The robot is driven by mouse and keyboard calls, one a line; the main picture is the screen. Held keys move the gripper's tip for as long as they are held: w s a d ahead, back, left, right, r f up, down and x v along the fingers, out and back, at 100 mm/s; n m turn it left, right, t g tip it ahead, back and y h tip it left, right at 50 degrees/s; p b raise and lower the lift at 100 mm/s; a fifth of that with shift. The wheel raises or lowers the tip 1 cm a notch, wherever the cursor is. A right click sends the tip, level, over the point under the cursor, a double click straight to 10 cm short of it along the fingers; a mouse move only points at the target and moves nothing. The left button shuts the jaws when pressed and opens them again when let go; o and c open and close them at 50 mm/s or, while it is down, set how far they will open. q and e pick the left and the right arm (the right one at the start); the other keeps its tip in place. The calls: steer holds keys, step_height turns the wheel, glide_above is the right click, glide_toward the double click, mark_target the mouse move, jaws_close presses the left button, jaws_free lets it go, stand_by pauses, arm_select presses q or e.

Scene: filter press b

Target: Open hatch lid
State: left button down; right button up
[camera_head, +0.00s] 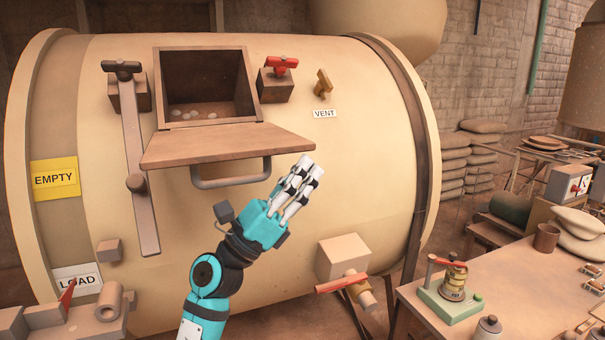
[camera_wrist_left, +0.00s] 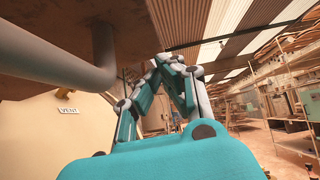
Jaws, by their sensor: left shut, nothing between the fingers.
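The hatch lid (camera_head: 228,144) is a flat brown panel on the large cream drum. It stands folded down and outward below the square hatch opening (camera_head: 205,85), which shows a dark inside with several pale lumps. A grey bar handle (camera_head: 232,178) hangs under the lid; it also shows in the left wrist view (camera_wrist_left: 55,50) at the upper left. My right gripper is not in view.
A long lever bar (camera_head: 138,180) stands left of the hatch. A red-handled valve (camera_head: 281,68) and a brass vent tap (camera_head: 323,83) sit at its right. A red-handled outlet (camera_head: 343,283) juts out low on the drum. A cluttered workbench (camera_head: 510,300) stands at lower right.

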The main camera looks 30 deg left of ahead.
mark_target(302, 143)
arm_select(q)
step_height(302, 143, up, 6)
steer(key=n+y+p, duration=0.1)
steer(key=p, duration=0.2)
steer(key=n+t+p, duration=0.1)
steer(key=p, duration=0.3)
steer(key=shift+s+r+n+y, duration=0.1)
steer(key=shift+r+n+y, duration=0.2)
steer(key=shift+y, duration=0.1)
steer(key=shift+a+r, duration=0.1)
steer(key=shift+r, duration=0.2)
